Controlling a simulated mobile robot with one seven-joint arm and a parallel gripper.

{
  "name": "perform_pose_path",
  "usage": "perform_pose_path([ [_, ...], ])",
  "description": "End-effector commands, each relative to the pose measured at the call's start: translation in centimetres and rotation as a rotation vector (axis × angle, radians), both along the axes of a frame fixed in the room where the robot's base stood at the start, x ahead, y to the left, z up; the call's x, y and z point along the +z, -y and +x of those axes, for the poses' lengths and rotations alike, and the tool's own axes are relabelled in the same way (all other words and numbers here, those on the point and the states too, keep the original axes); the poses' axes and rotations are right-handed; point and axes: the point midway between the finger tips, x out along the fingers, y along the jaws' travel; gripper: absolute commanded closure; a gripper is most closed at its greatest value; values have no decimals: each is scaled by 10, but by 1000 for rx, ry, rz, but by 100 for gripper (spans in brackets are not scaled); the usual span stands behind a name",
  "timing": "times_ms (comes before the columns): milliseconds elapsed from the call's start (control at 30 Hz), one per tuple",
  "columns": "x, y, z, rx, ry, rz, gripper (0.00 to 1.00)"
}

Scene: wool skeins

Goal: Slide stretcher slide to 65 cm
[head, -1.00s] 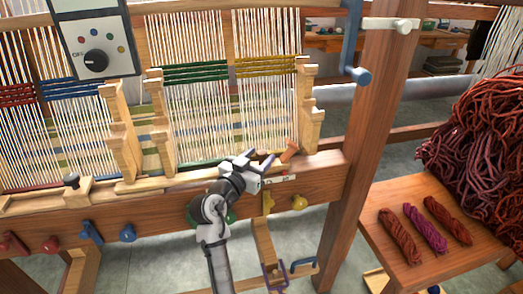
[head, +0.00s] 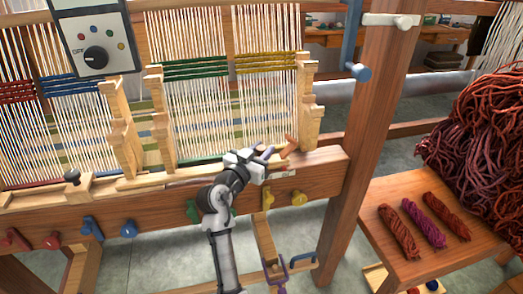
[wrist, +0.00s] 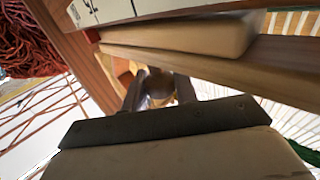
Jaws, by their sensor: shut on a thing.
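The wooden front beam (head: 160,206) of the loom runs across the head view, with a pale rail along its top. My gripper (head: 268,154) is at the right part of this rail, beside a short orange-brown wooden piece (head: 290,147). In the wrist view my gripper (wrist: 158,98) has its two dark fingers closed around a small shiny brownish knob (wrist: 157,88), apparently on the stretcher slide. The fingers hide most of the knob. A pale scale strip (wrist: 105,10) with dark marks shows at the top of the wrist view; its figures cannot be read.
Upright wooden pieces (head: 163,125) and stretched warp threads (head: 200,115) stand behind the beam. Coloured pegs, including a yellow one (head: 298,197), stick out of its front. A thick post (head: 365,140) stands to the right, then a bench (head: 455,255) with wool skeins (head: 398,232).

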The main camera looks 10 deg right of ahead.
Motion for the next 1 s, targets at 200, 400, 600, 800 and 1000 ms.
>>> perform_pose_path([
  [200, -4, -28, 2, 7, 1, -1, 100],
  [400, -4, -77, 2, 9, 1, -1, 100],
  [600, -1, -97, 0, 3, 0, 0, 100],
  [800, 0, -96, 0, -1, 0, 0, 100],
  [1000, 0, -96, 0, -1, 0, 0, 56],
])
